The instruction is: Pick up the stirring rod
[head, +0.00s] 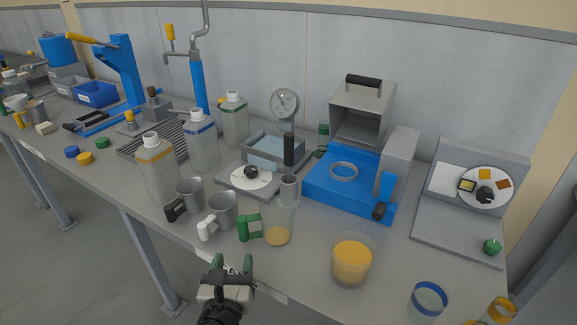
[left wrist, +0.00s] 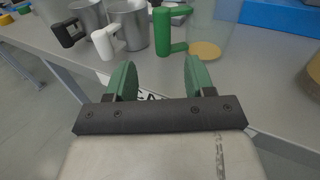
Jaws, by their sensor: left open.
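A dark upright rod (head: 289,149), likely the stirring rod, stands in a narrow grey cylindrical holder (head: 289,191) in the middle of the bench in the head view. Its lower part is hidden in the holder. My left gripper (head: 232,263) is open and empty at the bench's front edge, in front of the mugs and well short of the rod. In the left wrist view its two green fingers (left wrist: 159,75) are apart with nothing between them. The rod cannot be made out in the left wrist view. My right gripper is not in view.
A clear beaker (head: 279,222) with a green handle and yellow contents stands between my left gripper and the holder. Grey mugs (head: 222,211) stand to its left. A blue scale-like device (head: 335,188) is right of the holder. A beaker of orange material (head: 352,260) stands front right.

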